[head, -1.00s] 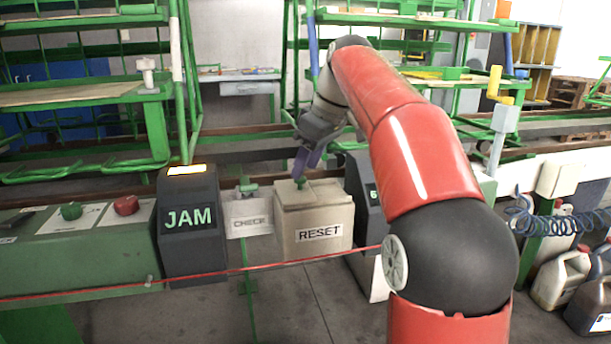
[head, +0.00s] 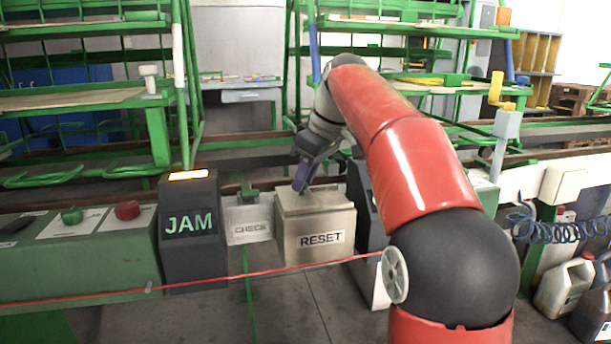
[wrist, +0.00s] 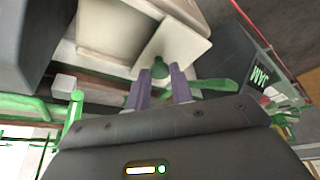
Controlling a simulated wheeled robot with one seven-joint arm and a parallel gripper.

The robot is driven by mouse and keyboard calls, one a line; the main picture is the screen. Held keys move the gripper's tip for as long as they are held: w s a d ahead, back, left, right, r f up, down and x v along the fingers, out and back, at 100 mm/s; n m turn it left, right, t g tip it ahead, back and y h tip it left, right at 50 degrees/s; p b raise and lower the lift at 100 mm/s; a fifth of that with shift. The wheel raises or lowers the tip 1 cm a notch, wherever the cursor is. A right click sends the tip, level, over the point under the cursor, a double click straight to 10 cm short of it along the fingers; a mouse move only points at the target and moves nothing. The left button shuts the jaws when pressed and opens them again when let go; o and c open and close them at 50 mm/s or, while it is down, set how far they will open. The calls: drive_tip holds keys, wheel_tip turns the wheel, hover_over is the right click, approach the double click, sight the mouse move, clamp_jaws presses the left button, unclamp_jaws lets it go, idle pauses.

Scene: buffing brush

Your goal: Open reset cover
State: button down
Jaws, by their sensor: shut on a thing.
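The reset cover (head: 315,203) is a beige box lid on a box labelled RESET, standing between the CHECK panel and a dark post. It looks closed in the head view. My gripper (head: 302,188) points down at the lid's back left part, with its purple fingers at the lid.
A dark JAM box (head: 191,225) and a CHECK panel (head: 249,220) stand left of the cover. A green console (head: 85,250) with green and red buttons is further left. A red cord (head: 250,274) runs across the front. Green racks (head: 90,100) stand behind.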

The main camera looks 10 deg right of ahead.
sight(328, 201)
drive_tip(key=d+p, duration=0.1)
drive_tip(key=d, duration=0.4)
drive_tip(key=shift+a, duration=0.1)
drive_tip(key=c, duration=1.2)
unclamp_jaws()
drive_tip(key=p+v, duration=0.2)
drive_tip(key=v, duration=0.5)
drive_tip(key=shift+r+p, duration=0.3)
drive_tip(key=shift+r, duration=0.05)
drive_tip(key=shift+s, duration=0.2)
